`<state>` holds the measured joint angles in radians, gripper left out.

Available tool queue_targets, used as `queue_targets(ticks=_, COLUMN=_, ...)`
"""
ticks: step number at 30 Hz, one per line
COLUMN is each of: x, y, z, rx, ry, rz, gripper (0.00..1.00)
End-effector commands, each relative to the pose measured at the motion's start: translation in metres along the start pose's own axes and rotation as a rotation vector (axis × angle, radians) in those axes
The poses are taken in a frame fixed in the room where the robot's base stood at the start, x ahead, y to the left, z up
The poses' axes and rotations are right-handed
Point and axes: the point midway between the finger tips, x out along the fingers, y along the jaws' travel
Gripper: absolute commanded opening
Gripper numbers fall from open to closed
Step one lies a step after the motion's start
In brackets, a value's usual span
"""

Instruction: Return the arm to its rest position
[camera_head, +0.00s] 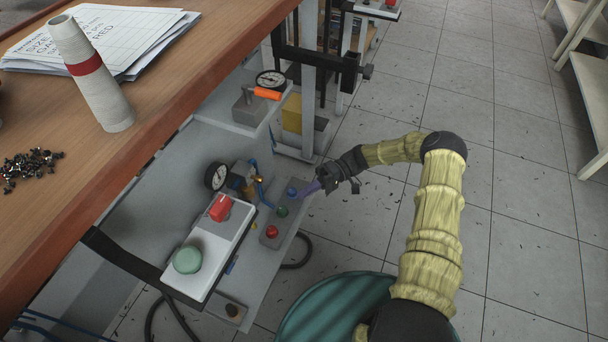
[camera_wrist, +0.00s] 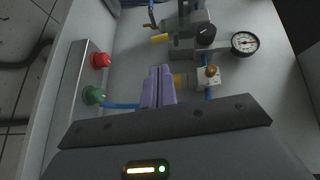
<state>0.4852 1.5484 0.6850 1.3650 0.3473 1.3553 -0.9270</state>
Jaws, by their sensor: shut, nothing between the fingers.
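My arm, in a yellow-green sleeve, reaches in from the lower right of the head view. My gripper (camera_head: 311,190) is at its end, beside a control box (camera_head: 262,240) with blue, green and red buttons. In the wrist view my gripper (camera_wrist: 158,72) shows two purple fingers shut together with nothing between them. The green button (camera_wrist: 93,95) and red button (camera_wrist: 100,60) lie left of the fingers there. The head view shows the fingers close to the blue button (camera_head: 292,192); I cannot tell whether they touch it.
A panel with a red switch (camera_head: 220,207) and a green knob (camera_head: 187,260) stands left of the button box. Gauges (camera_head: 217,176) and fittings sit behind it. The wooden table (camera_head: 160,110) is at left.

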Motion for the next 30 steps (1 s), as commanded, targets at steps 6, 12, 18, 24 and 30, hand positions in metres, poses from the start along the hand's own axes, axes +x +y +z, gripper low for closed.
queue_targets(ticks=6, x=0.002, y=-0.001, z=-0.001, rx=0.000, ry=-0.004, rz=0.000, gripper=0.00)
queue_targets(ticks=12, x=0.004, y=-0.009, z=0.002, rx=0.034, ry=-0.043, rz=0.072, gripper=0.00)
queue_targets(ticks=18, x=0.004, y=-0.029, z=0.015, rx=0.132, ry=-0.119, rz=0.287, gripper=0.00)
queue_targets(ticks=24, x=-0.003, y=-0.051, z=0.033, rx=0.228, ry=-0.155, rz=0.534, gripper=0.00)
queue_targets(ticks=30, x=-0.017, y=-0.078, z=0.053, rx=0.301, ry=-0.139, rz=0.773, gripper=0.00)
